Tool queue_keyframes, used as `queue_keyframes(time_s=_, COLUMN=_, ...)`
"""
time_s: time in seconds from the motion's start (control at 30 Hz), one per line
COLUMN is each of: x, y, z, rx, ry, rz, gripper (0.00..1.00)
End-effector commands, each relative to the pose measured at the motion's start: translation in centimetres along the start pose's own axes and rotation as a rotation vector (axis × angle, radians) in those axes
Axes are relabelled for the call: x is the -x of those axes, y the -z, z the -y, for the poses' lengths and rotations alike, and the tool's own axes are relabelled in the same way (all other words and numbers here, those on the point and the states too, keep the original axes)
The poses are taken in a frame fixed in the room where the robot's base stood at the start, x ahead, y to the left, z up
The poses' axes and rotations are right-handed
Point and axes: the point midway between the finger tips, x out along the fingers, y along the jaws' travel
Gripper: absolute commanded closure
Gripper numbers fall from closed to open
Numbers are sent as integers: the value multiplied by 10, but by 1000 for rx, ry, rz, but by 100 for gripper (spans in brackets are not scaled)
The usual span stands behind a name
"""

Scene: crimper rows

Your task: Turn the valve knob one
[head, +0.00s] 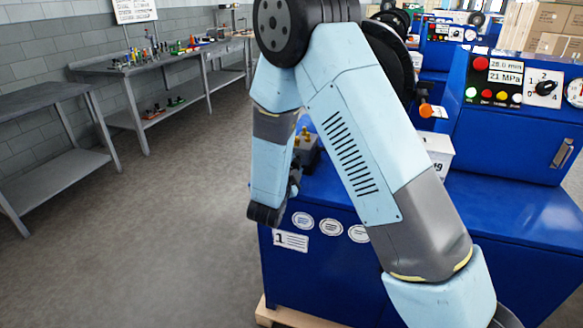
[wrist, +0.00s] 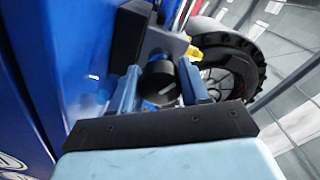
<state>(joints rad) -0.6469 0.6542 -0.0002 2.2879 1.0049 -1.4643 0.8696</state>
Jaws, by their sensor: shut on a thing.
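The valve knob (wrist: 160,82) shows in the wrist view as a short black cylinder with a pale line on its end. My gripper (wrist: 159,88) is shut on it, one blue-grey finger on each side. The knob is beside the blue side of a machine. In the head view the blue machine marked 1 (head: 291,240) stands at centre right. My arm hangs in front of it, with its end by the machine's left edge. The knob and the fingertips cannot be made out clearly there.
Brass fittings (head: 306,137) stand on the machine's left end. Its control panel (head: 497,80) has coloured buttons, a display and a numbered black dial (head: 545,88). Grey benches (head: 165,66) line the left wall. The floor between is clear.

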Motion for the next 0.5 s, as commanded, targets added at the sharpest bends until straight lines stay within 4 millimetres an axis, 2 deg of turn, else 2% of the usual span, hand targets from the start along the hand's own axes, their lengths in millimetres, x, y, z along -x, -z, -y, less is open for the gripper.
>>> queue_keyframes(time_s=0.5, x=4, y=-4, z=-4, rx=-121, ry=-10, rz=12, gripper=85)
